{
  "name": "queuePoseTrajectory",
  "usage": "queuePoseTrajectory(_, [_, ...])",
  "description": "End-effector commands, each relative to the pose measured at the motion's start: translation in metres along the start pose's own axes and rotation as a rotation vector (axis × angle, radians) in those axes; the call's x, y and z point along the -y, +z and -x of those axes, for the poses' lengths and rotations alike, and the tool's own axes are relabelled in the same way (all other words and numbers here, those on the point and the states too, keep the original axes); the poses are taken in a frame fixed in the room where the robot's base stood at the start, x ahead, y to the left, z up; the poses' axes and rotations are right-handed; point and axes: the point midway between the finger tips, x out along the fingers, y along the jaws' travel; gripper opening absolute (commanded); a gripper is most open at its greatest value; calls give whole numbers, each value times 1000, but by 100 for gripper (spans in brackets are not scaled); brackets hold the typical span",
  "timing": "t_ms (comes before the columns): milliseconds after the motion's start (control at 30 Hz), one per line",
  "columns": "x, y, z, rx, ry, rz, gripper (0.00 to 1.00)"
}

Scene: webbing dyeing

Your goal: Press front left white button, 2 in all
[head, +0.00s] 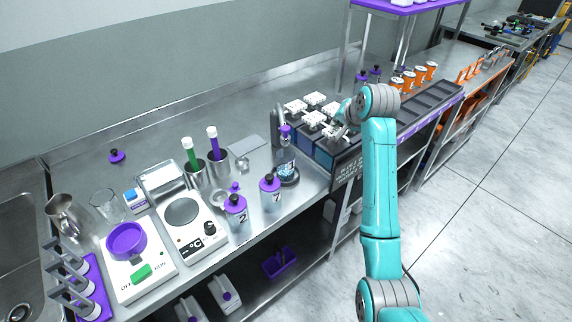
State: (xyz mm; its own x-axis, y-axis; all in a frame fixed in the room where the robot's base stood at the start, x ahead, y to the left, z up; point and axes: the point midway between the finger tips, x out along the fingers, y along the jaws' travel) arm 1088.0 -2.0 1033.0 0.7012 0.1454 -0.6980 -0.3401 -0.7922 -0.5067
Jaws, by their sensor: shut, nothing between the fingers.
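A dark block-like unit with blue-tinted front faces (324,154) stands on the steel bench, right of the middle. Several white cross-shaped pieces sit on its top, one of them at the front left (314,118). A dark panel with small pale markings (347,167) faces the bench's front edge. A white button is too small to single out. My gripper (341,130) is shut and empty, low over the front right of the unit. My arm partly hides this area. I cannot tell whether the fingertips touch anything.
Purple-capped bottles (270,190), a hotplate (183,212), a scale with a purple dish (126,241) and a green and purple cylinder pair crowd the bench on the left. A purple shelf (410,5) stands behind. Orange cups (410,80) stand further right. The floor is clear.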

Motion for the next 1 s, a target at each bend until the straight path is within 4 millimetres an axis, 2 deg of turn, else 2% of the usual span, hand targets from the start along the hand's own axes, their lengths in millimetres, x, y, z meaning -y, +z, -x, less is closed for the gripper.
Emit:
queuePoseTrajectory(267, [2, -3, 3, -2, -1, 0, 0])
queuePoseTrajectory(1000, [31, -31, 42, -2, -1, 1, 0])
